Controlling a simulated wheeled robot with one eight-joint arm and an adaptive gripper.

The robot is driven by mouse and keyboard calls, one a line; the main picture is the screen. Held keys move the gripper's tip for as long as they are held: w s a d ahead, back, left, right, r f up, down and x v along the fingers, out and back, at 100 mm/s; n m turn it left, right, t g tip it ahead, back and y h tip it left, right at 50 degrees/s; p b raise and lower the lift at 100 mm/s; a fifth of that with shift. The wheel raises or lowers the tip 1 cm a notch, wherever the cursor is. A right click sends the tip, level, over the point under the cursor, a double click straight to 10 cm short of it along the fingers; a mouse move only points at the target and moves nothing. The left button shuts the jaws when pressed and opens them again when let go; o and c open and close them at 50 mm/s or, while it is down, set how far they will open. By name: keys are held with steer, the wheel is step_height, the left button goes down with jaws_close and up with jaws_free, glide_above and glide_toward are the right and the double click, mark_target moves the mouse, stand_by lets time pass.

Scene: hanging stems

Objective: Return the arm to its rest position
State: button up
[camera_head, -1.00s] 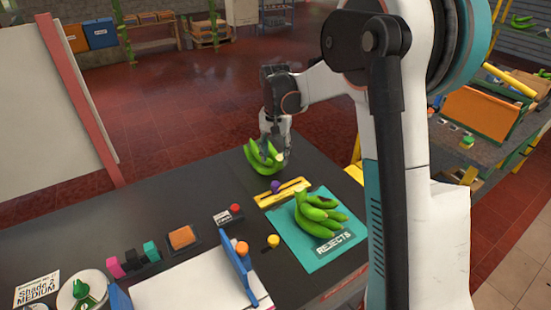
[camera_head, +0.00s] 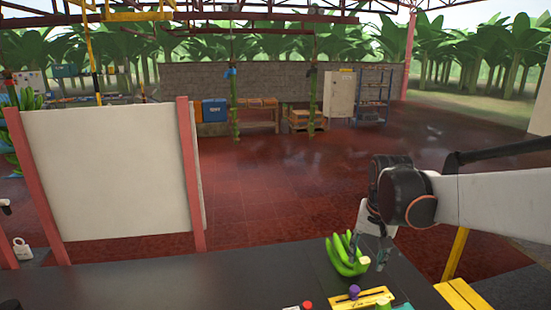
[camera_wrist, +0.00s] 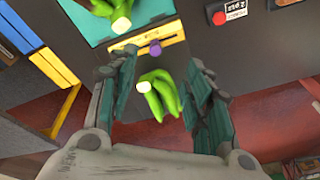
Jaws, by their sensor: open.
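My gripper (camera_head: 370,251) is open at the right end of the dark table, just beside and over a green banana cluster (camera_head: 348,258). In the wrist view my gripper's two fingers (camera_wrist: 162,65) stand wide apart. The cluster (camera_wrist: 160,98) shows between them with gaps on both sides, and nothing is gripped. In the head view a finger overlaps the cluster; I cannot tell whether they touch. My arm reaches in from the right edge.
A yellow gauge (camera_head: 358,298) with a purple knob lies in front of the cluster. Another banana cluster lies on the teal mat (camera_wrist: 100,32) in the wrist view. A white board (camera_head: 110,175) with red posts stands left. Open red floor (camera_head: 290,190) lies behind the table.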

steer(key=s+a+n+t, duration=0.1)
steer(key=s+n+t, duration=0.1)
steer(key=s, duration=0.8)
steer(key=s+a+n+t+b, duration=0.1)
steer(key=s+a+n+t, duration=0.1)
steer(key=s, duration=0.9)
steer(key=shift+s+n+t, duration=0.2)
steer(key=shift+n+t, duration=0.1)
steer(key=shift+t, duration=0.2)
